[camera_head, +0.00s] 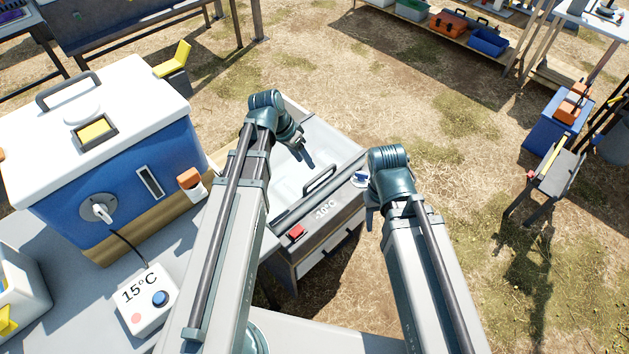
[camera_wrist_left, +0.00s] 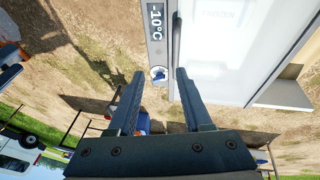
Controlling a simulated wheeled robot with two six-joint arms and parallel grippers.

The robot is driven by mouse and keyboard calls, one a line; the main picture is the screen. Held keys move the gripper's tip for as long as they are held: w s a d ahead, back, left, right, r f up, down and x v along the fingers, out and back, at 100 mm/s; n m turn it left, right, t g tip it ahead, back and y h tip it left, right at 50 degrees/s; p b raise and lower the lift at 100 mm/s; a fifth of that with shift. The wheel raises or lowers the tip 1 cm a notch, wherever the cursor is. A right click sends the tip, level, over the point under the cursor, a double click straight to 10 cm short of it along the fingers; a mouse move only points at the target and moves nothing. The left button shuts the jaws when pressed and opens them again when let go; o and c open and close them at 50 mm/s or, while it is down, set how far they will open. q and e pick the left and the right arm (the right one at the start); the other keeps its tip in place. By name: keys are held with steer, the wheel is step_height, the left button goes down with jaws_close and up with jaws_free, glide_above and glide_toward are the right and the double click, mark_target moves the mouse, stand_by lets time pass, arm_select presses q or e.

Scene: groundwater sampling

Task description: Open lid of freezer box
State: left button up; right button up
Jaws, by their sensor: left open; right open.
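The freezer box (camera_head: 325,215) is a grey chest marked -10°C in the middle of the head view. Its pale lid (camera_head: 262,182) looks shut, with a dark bar handle (camera_head: 320,179) near the front edge. My left gripper (camera_head: 302,160) is open and empty above the lid, a little behind the handle. In the left wrist view, the left fingers (camera_wrist_left: 158,84) are apart, with the lid (camera_wrist_left: 225,45) and the handle (camera_wrist_left: 177,38) beyond them. My right gripper (camera_head: 370,215) is beside the box's right front corner, its fingers partly hidden by its wrist.
A red button (camera_head: 297,231) and a blue-and-white knob (camera_head: 360,179) sit on the freezer's front strip. A blue cooler (camera_head: 130,165) with a white lid stands left on the grey table, near a 15°C control box (camera_head: 149,300).

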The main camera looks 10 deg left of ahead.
mark_target(316, 177)
arm_select(q)
steer(key=shift+t, duration=0.4)
steer(key=w+f+b, duration=0.1)
steer(key=f+b, duration=0.3)
steer(key=w+f+b, duration=0.2)
steer(key=f+b, duration=0.1)
steer(key=b, duration=0.1)
steer(key=w+d+f+b, duration=0.1)
steer(key=f+b, duration=0.2)
steer(key=f, duration=0.1)
steer(key=shift+w+d+f+b, duration=0.1)
steer(key=shift+w+f+b, duration=0.25)
steer(key=shift+b, duration=0.05)
steer(key=shift+b+x, duration=0.65)
steer(key=shift+x, duration=0.1)
steer(key=shift+d, duration=0.1)
jaws_close()
